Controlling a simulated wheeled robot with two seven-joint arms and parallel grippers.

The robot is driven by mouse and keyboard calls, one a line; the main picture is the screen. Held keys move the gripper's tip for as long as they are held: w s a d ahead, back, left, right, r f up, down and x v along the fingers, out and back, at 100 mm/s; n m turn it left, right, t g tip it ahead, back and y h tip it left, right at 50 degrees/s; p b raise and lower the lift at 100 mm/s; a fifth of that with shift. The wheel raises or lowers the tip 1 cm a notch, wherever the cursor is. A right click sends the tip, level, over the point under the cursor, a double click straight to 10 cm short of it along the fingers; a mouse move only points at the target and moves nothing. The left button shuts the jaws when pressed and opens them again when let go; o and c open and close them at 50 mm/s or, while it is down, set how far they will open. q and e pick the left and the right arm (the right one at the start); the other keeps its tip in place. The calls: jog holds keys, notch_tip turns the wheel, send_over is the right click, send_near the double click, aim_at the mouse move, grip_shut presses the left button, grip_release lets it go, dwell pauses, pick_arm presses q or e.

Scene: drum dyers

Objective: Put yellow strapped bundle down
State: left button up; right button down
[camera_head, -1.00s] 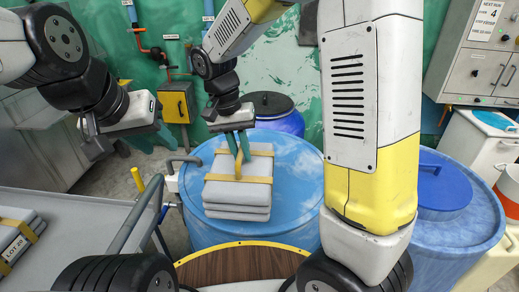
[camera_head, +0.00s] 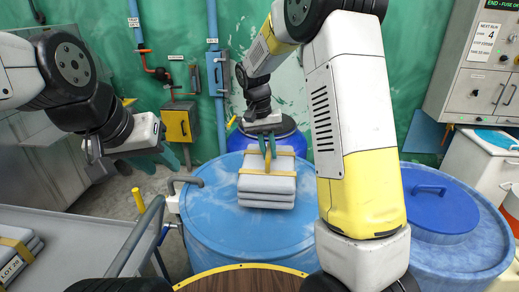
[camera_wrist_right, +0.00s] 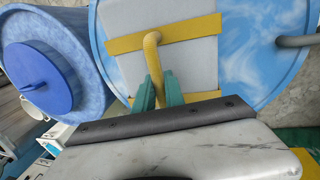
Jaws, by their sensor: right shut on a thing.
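The yellow strapped bundle (camera_head: 266,182) is a stack of grey slabs with yellow straps and a yellow handle loop. My right gripper (camera_head: 267,150) is shut on the handle from above. In the right wrist view the bundle (camera_wrist_right: 195,62) hangs or rests in front of the green fingertips (camera_wrist_right: 158,92), over the blue drum top. I cannot tell whether its underside touches the drum. The large blue drum (camera_head: 215,225) shows a pale blue top around the bundle. My left gripper (camera_head: 150,160) is away to the left, empty; its jaw gap is unclear.
A second blue drum with a lid (camera_head: 435,205) stands at the right. A grey table (camera_head: 75,235) at the left bears another strapped bundle (camera_head: 15,255). A grey bent pipe (camera_head: 185,181) rises beside the drum's left edge.

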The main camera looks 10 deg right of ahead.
jog(key=shift+w+d, duration=0.2)
jog(key=shift+w, duration=0.05)
jog(key=shift+w+d+f, duration=0.1)
jog(key=shift+w+f, duration=0.05)
jog(key=shift+f, duration=0.75)
jog(key=shift+w+d+f, duration=0.1)
jog(key=shift+f, duration=0.9)
jog(key=c, duration=1.4)
grip_release()
